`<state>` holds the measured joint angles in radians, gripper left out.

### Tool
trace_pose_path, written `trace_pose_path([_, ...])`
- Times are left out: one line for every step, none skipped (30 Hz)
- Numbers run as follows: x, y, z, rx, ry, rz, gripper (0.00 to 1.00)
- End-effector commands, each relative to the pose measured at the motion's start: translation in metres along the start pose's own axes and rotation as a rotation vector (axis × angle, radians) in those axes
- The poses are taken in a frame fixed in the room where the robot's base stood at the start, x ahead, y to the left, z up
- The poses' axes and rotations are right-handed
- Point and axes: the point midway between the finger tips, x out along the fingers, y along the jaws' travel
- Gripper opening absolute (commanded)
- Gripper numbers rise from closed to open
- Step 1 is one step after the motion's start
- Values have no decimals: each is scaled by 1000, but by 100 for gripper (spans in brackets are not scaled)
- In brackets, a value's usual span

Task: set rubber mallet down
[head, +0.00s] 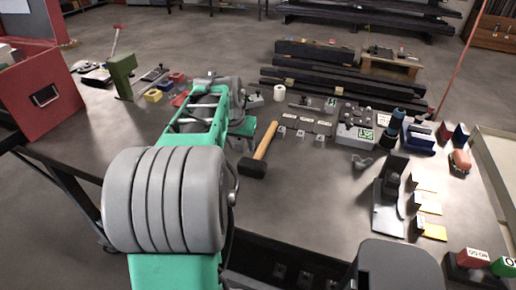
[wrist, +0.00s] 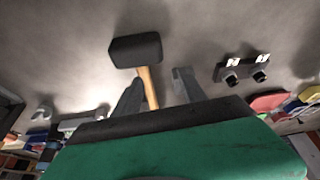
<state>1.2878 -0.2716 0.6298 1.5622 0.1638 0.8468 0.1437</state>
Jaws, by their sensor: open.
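The rubber mallet (head: 259,150) has a light wooden handle and a black head. In the head view it lies on the grey table, just right of my arm, with its head toward the near side. In the wrist view the mallet's black head (wrist: 136,49) is ahead of my gripper (wrist: 158,88), and its handle runs back between the two fingers. The fingers are spread, with a gap beside the handle. In the head view my gripper is mostly hidden behind my green and grey arm.
A red box (head: 42,93) stands at the left table edge. A green upright (head: 122,74) and small coloured blocks are behind it. Labelled plates and a grey device (head: 357,130) lie to the right.

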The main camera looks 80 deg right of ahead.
Motion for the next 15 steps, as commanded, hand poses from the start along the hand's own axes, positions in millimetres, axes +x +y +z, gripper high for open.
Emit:
trace_pose_path([0,20,-11,47,4,18,49])
trace_pose_path([2,28,-14,65,5,25,49])
trace_pose_path([6,34,-17,80,6,31,49])
trace_pose_path([9,37,-18,86,6,34,49])
trace_pose_path([12,38,-18,88,6,35,49])
trace_pose_path([18,38,-18,88,6,34,49])
trace_pose_path([22,38,-18,87,6,34,49])
trace_pose_path([26,38,-18,86,5,34,49])
trace_pose_path([31,38,-18,86,7,33,49])
trace_pose_path([35,38,-19,86,7,33,49])
trace_pose_path([39,39,-19,86,6,33,49])
trace_pose_path([45,40,-20,86,5,34,49])
trace_pose_path([51,40,-20,86,5,34,49])
trace_pose_path([57,41,-21,86,5,34,49])
trace_pose_path([64,41,-21,85,5,33,49])
